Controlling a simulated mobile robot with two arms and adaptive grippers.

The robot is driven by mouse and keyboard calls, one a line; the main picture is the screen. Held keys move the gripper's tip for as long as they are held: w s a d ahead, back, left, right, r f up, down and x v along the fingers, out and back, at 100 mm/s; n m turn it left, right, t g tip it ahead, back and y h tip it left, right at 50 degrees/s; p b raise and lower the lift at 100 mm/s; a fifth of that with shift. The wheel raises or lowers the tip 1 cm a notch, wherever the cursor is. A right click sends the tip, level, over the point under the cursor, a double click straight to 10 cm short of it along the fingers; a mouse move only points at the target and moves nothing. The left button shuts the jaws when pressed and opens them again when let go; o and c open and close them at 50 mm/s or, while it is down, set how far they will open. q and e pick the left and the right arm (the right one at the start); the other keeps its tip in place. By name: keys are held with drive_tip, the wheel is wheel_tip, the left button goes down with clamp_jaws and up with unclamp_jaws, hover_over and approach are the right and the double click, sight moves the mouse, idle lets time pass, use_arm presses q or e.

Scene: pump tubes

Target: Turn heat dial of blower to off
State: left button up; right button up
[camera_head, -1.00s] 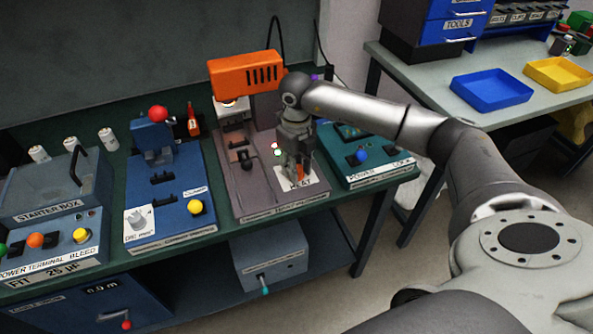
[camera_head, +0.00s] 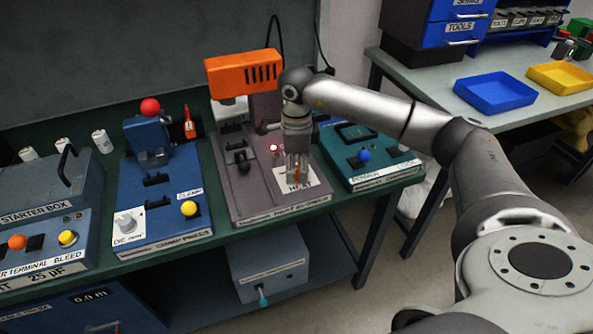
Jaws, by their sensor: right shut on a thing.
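The blower (camera_head: 243,73) is an orange housing with dark vent slots, standing at the back of a grey-mauve base plate (camera_head: 228,204). Its heat dial (camera_head: 297,173), with an orange-red part showing, sits on a white plate labelled HEAT (camera_head: 299,187) at the front right of that base. My right gripper (camera_head: 297,176) points down over the dial and is shut on it. The fingers hide most of the dial and its markings, so its setting cannot be read. My left gripper is not in view.
A blue press station (camera_head: 158,210) with a white knob and yellow button stands left. A teal box (camera_head: 372,178) with a blue knob stands close on the right. A starter box (camera_head: 45,190) is at far left. Blue (camera_head: 494,105) and yellow trays lie on the back right table.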

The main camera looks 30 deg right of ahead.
sight(297, 169)
drive_tip(key=shift+n, duration=0.5)
idle(0.3)
drive_tip(key=o, duration=1)
drive_tip(key=shift+o, duration=0.2)
wheel_tip(297, 169, up, 12)
